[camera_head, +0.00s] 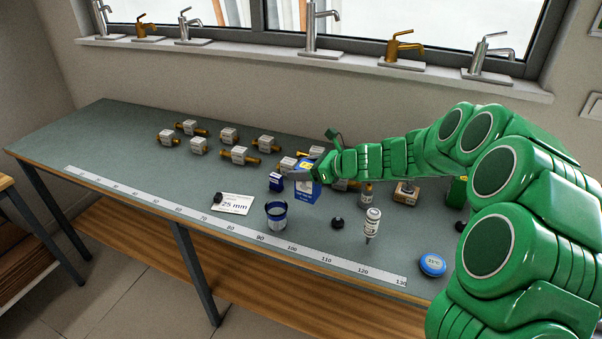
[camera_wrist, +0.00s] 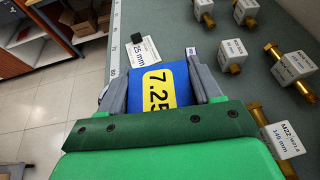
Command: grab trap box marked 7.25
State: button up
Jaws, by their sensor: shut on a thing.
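The trap box marked 7.25 is blue with a yellow label; it shows in the wrist view (camera_wrist: 160,85) between my gripper's fingers. In the head view the blue box (camera_head: 305,187) stands on the workbench, under the end of my green arm. My gripper (camera_wrist: 163,80) is shut on the box, with one grey finger along each side. In the head view my gripper (camera_head: 322,168) is at the top of the box and partly covers it. I cannot tell whether the box touches the bench.
The grey-green workbench (camera_head: 120,135) holds several white-and-brass fittings (camera_head: 240,155) behind and left of the box. A ruler strip (camera_head: 200,216) runs along the front edge.

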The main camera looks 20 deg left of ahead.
jog(key=s+d+r, duration=0.5)
jog(key=s, duration=0.3)
jog(key=shift+s+d+r, duration=0.3)
jog(key=shift+d, duration=0.05)
